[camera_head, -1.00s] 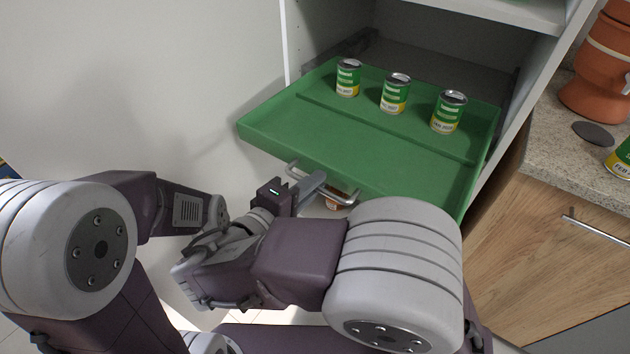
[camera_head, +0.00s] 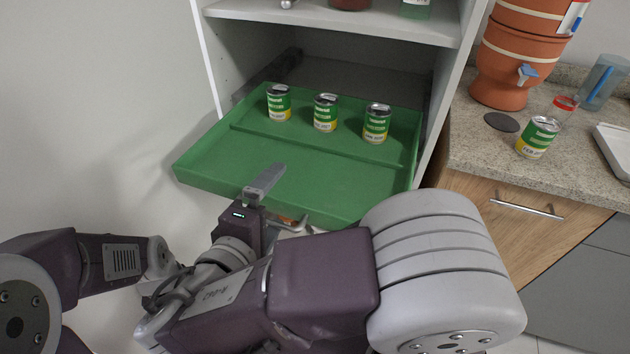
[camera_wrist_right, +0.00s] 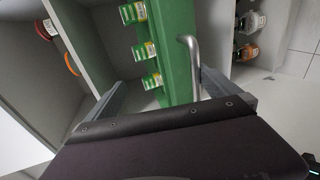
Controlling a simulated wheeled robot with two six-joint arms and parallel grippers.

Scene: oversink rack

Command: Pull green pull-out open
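The green pull-out (camera_head: 300,170) is a shallow tray, drawn out from the white cabinet. Several green-and-yellow cans stand upright toward its back. Its metal handle (camera_wrist_right: 190,66) shows in the right wrist view, on the green front. In the head view the handle is mostly hidden behind my right arm. My right gripper (camera_head: 264,186) is at the tray's front edge, with one finger showing above the tray. The right wrist view shows its fingers (camera_wrist_right: 160,94) spread wide, with the handle in the space between them, nearer the right finger. My left gripper is not in view.
A white cabinet shelf (camera_head: 340,22) is above the tray. On the right, a speckled counter (camera_head: 480,148) holds a terracotta dispenser (camera_head: 515,55), another can (camera_head: 537,138) and a blue cup (camera_head: 603,82). A wooden drawer front (camera_head: 490,215) is below. A bare wall is left.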

